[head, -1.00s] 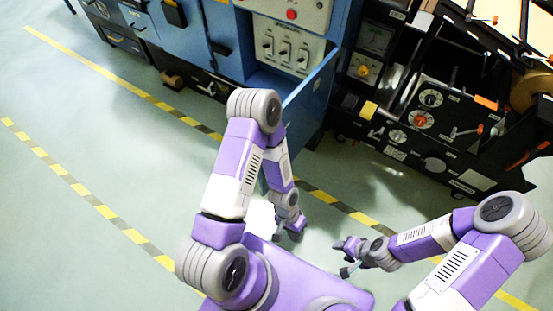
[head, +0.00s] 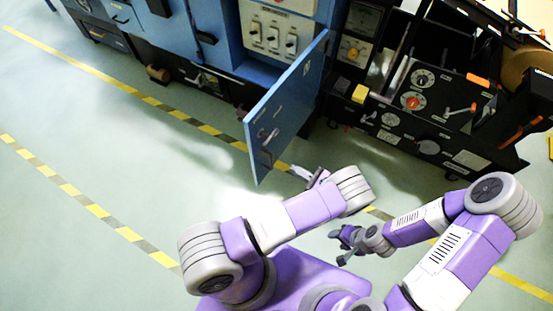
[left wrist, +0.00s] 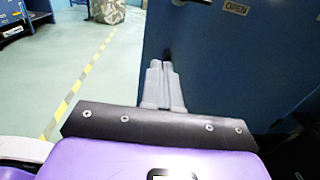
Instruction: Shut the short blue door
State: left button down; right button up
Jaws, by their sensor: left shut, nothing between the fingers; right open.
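The short blue door (head: 290,98) stands wide open on the blue cabinet, jutting out towards me from its right side. A handle (head: 268,137) shows near its free edge. In the left wrist view the door (left wrist: 235,60) fills the right half, with an "OPEN" label. My left gripper (head: 300,172) is shut and empty, just right of the door's lower free corner. In the left wrist view its closed fingers (left wrist: 163,82) overlap the door; I cannot tell whether they touch it. My right gripper (head: 343,245) is open and empty, low over the floor, away from the door.
The cabinet's switch panel (head: 275,35) shows beside the open door. A black machine with dials (head: 430,105) stands to the right. Yellow-black tape (head: 207,129) runs along the floor in front. The green floor left of the door is clear.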

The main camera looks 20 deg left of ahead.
aim_at(258, 149)
pick_arm(q)
jog(key=a, duration=0.4)
jog(key=w+a, duration=0.1)
jog(key=a, duration=0.4)
jog(key=w+a, duration=0.1)
jog(key=a, duration=0.3)
jog(key=shift+a, duration=0.25)
